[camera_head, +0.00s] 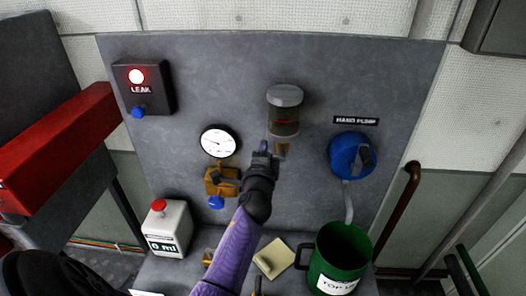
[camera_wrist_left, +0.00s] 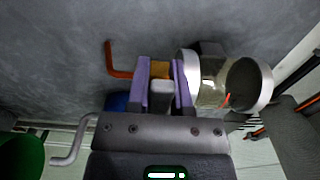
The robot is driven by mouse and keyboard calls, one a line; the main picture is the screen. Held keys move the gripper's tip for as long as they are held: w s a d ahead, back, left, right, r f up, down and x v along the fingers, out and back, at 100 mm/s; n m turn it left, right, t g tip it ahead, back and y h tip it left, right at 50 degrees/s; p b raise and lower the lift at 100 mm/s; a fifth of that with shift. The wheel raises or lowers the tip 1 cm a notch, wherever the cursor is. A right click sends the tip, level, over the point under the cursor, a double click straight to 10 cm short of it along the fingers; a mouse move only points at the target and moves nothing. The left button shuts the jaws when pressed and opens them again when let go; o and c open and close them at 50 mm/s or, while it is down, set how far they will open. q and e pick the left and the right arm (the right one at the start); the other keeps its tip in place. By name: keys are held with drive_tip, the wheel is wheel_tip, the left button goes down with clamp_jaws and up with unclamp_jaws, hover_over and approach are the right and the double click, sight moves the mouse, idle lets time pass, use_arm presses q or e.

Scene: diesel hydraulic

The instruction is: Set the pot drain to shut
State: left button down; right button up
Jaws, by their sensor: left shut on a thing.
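The pot is a clear bowl with a grey cap (camera_head: 284,108) and a red ring inside, mounted on the grey panel. The brass pot drain (camera_head: 282,149) sits directly under it, partly hidden by my gripper. My left gripper (camera_head: 264,150) is at the drain, its arm reaching up from below. In the left wrist view the purple fingers (camera_wrist_left: 163,85) are shut on the drain; its brass body (camera_wrist_left: 160,69) and a grey piece show between them. The pot bowl (camera_wrist_left: 215,80) is right beside the fingers. I cannot tell the drain's setting. My right gripper is not in view.

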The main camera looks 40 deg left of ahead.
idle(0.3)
use_arm(q)
drive_tip(key=c, duration=0.5)
unclamp_jaws()
drive_tip(key=shift+d, duration=0.1)
drive_tip(key=v, duration=1)
